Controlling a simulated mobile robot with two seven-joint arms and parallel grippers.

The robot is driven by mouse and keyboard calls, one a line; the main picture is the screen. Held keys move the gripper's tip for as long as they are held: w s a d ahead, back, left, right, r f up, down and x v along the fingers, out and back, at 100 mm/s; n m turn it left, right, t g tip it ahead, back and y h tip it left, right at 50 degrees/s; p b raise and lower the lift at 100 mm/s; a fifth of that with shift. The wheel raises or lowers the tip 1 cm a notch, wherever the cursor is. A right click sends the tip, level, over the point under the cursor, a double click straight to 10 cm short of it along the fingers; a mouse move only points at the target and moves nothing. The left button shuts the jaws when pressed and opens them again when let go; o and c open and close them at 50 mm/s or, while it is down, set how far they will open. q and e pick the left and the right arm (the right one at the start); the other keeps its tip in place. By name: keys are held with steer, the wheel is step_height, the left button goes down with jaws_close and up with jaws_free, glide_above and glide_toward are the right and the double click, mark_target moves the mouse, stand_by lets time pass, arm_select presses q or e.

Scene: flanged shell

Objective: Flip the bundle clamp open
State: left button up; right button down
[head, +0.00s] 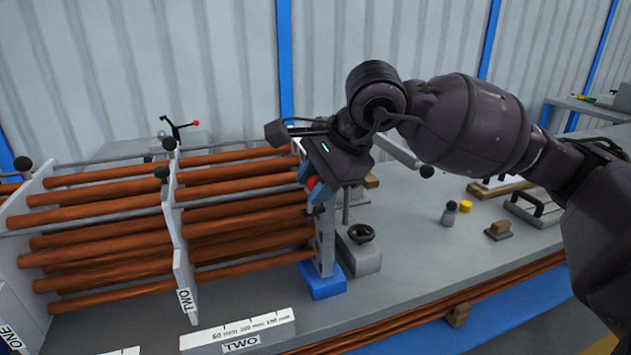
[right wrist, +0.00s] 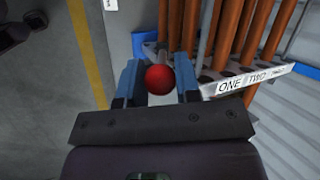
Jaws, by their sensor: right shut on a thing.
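My right gripper (head: 309,180) reaches in from the right and points down at the right end of the copper tube bundle (head: 245,189). Its blue fingers are shut on a red ball knob (head: 313,183), apparently the bundle clamp's handle. In the right wrist view the red knob (right wrist: 159,79) sits between the two fingers. Below it stands a grey upright (head: 325,240) on a blue base (head: 322,282), beside the tube ends. The clamp's arm and hinge are mostly hidden by the gripper, so its angle cannot be told. My left gripper is not in view.
A white plate labelled TWO (head: 180,245) supports the tubes. A grey block with a dark handwheel (head: 360,250) stands close to the right of the upright. A small weight (head: 450,213) and a yellow disc (head: 466,206) lie farther right. The bench front is mostly clear.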

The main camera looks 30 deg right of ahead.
steer(key=shift+f, duration=0.3)
steer(key=c, duration=0.8)
jaws_free()
steer(key=shift+r, duration=0.15)
steer(key=shift+s+d+r, duration=0.1)
steer(key=shift+s+r, duration=0.05)
steer(key=shift+r, duration=0.15)
steer(key=p+v, duration=0.2)
steer(key=v, duration=0.8)
